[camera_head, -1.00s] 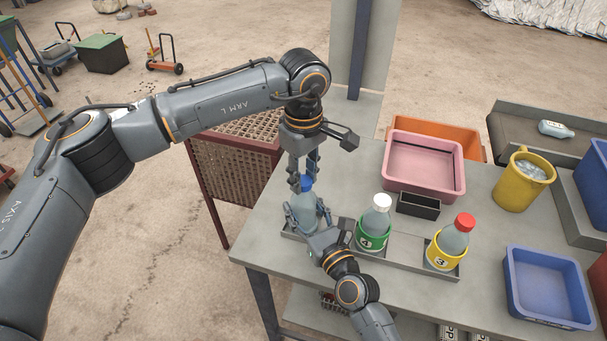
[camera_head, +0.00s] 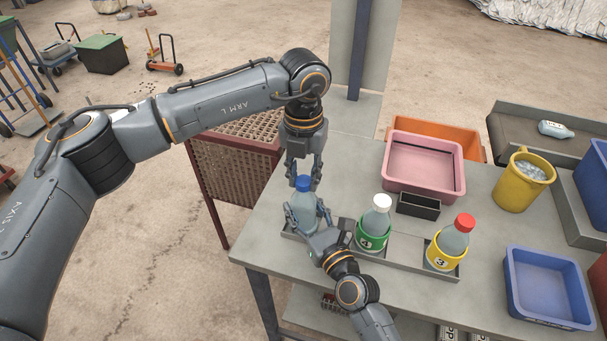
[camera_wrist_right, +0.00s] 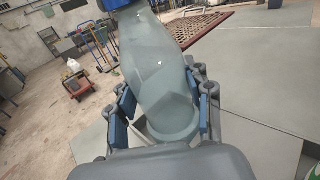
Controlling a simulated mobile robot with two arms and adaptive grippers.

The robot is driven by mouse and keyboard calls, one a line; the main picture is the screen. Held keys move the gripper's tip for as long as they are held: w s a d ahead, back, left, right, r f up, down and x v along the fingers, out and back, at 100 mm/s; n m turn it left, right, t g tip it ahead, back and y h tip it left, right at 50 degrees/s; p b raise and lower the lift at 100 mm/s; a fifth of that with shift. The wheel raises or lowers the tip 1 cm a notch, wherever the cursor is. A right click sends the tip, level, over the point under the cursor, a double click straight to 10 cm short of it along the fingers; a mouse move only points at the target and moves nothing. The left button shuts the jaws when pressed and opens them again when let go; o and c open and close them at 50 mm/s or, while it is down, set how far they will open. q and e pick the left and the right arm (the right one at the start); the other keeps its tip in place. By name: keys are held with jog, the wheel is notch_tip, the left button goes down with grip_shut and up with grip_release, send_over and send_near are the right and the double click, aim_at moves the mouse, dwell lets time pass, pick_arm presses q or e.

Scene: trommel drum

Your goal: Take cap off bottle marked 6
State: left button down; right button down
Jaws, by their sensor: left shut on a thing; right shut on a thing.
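A clear bottle (camera_head: 303,208) with a blue cap (camera_head: 304,183) stands at the left end of the grey tray (camera_head: 402,262). Its label is hidden, so I cannot read its number. My right gripper (camera_head: 308,217) is shut around the bottle's body. In the right wrist view the bottle (camera_wrist_right: 158,75) is between the blue finger pads, with part of the blue cap (camera_wrist_right: 104,5) at the top edge. My left gripper (camera_head: 304,178) points down from above and is shut on the blue cap, which is still at the bottle's neck.
A white-capped bottle (camera_head: 376,217) in a green holder and a red-capped bottle (camera_head: 455,238) in a yellow one stand to the right. Behind are a small black box (camera_head: 418,206), a pink bin (camera_head: 423,182) and a yellow pail (camera_head: 510,192). A blue bin (camera_head: 550,312) is at right.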

aim_at(304, 180)
pick_arm(q)
jog(key=n, duration=1.3)
jog(key=shift+r, duration=0.1)
jog(key=shift+r, duration=0.15)
jog(key=shift+r, duration=0.9)
jog(key=shift+r, duration=0.1)
jog(key=shift+r, duration=1.95)
pick_arm(e)
jog(key=shift+c, duration=2.4)
grip_release()
